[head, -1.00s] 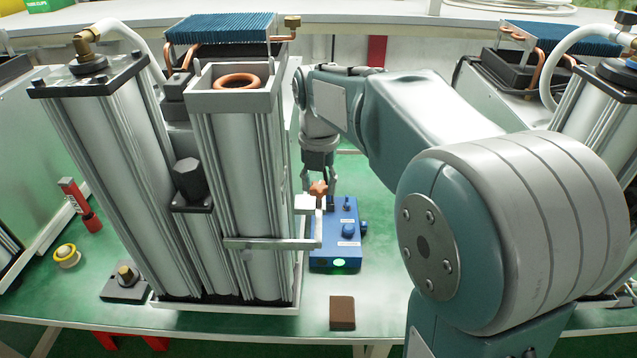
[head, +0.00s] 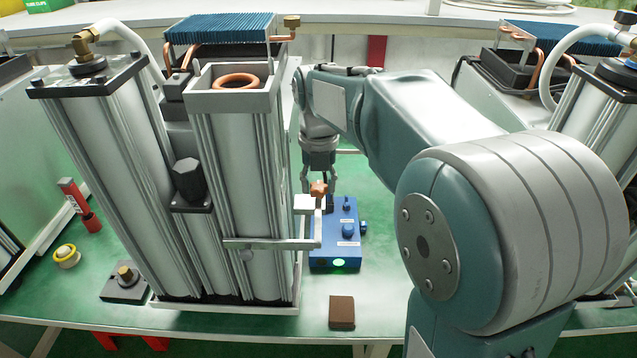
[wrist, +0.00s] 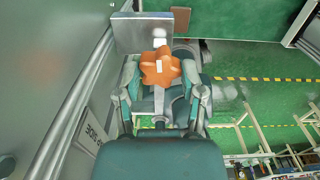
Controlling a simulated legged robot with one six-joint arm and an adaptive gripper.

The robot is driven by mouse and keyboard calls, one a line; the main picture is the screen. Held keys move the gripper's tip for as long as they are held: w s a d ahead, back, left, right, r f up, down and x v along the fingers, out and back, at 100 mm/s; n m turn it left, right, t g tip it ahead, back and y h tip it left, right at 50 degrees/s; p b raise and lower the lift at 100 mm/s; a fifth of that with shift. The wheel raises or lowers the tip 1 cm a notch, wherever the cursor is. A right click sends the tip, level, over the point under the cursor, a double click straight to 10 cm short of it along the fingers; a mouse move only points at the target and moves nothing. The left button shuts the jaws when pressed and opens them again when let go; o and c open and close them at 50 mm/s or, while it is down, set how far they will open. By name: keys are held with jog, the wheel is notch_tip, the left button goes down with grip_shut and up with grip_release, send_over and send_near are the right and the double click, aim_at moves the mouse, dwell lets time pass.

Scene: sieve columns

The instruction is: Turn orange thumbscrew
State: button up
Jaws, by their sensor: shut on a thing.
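The orange thumbscrew (head: 318,188) is a lobed knob at the end of a bracket beside the right side of the silver column unit. It also shows in the wrist view (wrist: 160,67), with a pale mark on its face. My gripper (head: 318,181) points down over it. In the wrist view my gripper's fingers (wrist: 160,88) lie on both sides of the knob and are shut on it. A light block (head: 305,204) on a metal bar sits just left of the thumbscrew.
The silver column unit (head: 235,160) stands close to the left of my gripper. A blue box (head: 336,250) with knobs and a lit green light is below it. A brown block (head: 342,312) lies on the green bench in front. Another column unit stands at the right.

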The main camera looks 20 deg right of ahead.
aim_at(317, 185)
jog(key=o, duration=1.1)
jog(key=shift+w+f, duration=0.1)
jog(key=shift+w, duration=0.05)
jog(key=shift+o, duration=0.2)
notch_tip(317, 185, up, 12)
